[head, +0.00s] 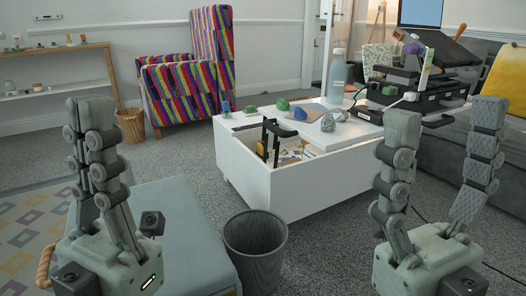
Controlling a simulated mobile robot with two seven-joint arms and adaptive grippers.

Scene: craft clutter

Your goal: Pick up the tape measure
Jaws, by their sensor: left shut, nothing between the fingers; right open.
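A small yellow and dark object (261,148), which looks like the tape measure, is at the open compartment of the white coffee table (290,195), beside a black bracket (275,140). It is small in the view, and I cannot be sure what it is or what it rests on. My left gripper (88,112) is shut and empty, upright at the left, well apart from the table. My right gripper (446,115) is open and empty at the right, its two fingers spread wide, also apart from the yellow object.
A grey bin (255,250) stands on the carpet before the table. The tabletop holds a bottle (337,75), green lumps (283,104), a blue lump (300,114) and a black case (430,97). A striped armchair (188,75) stands behind; a grey sofa (505,165) is right.

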